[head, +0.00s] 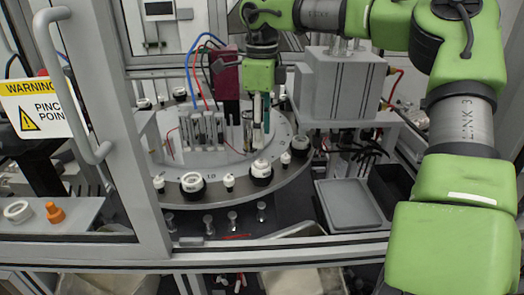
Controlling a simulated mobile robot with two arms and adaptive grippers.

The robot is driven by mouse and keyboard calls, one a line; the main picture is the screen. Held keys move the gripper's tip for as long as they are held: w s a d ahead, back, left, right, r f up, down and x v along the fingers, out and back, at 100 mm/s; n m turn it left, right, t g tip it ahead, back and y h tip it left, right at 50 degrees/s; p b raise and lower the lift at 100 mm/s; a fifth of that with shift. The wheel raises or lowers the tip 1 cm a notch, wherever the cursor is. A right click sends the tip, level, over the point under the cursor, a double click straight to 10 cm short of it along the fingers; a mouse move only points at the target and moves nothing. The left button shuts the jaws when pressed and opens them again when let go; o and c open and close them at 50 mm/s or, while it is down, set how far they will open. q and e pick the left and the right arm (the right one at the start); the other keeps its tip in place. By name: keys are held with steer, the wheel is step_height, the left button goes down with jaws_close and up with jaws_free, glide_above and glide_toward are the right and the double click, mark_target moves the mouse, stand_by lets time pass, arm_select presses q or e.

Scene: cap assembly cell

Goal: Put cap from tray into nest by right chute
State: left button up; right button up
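My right gripper (258,125) points down over the rotary dial (222,196), near its middle. Its fingers are narrow and close together, and I cannot tell whether they are apart or hold something. Black nests with white rings stand around the dial rim, one at the front left (192,183) and one at the front right (261,170). A grey tray (348,205) lies to the right of the dial and looks empty. I cannot make out a right chute for certain. My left gripper is not in view.
A cabinet frame with a door handle (75,85) and a warning sign (40,108) stands at the left. An orange part (55,212) sits on the ledge. A grey block housing (338,85) stands right of my gripper. A frame rail (230,253) crosses the front.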

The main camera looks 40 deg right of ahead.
step_height(320, 180, up, 6)
steer(key=shift+f, duration=0.1)
steer(key=shift+a, duration=0.1)
stand_by(0.6)
